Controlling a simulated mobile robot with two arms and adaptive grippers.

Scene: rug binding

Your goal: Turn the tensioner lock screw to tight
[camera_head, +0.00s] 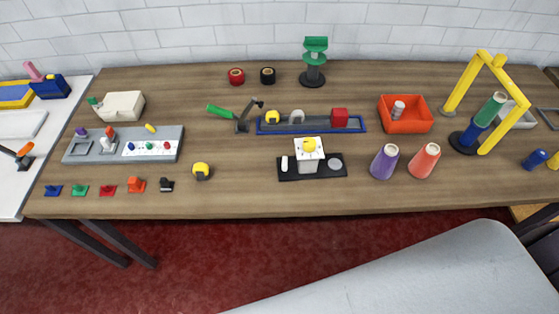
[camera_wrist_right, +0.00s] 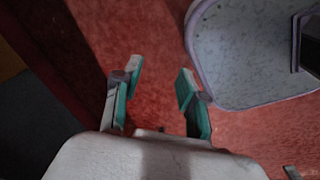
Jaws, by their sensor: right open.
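No part is labelled as the tensioner lock screw, so I cannot tell for sure which one it is. A white block with a round yellow knob (camera_head: 309,146) stands on a black plate (camera_head: 315,176) near the middle of the table's front. A white lever-like piece (camera_head: 284,163) and a grey disc (camera_head: 335,164) are on the same plate. The knob's setting is too small to read. My right gripper (camera_wrist_right: 157,88) is open and empty in the right wrist view, above the red floor and away from the table objects. My left gripper is not in view.
The wooden table (camera_head: 240,200) has a clear front strip right of centre. A yellow and black piece (camera_head: 202,171) lies left of the plate. A purple cone (camera_head: 384,162) and an orange cone (camera_head: 425,161) stand to its right. A blue tray (camera_head: 311,126) lies behind it.

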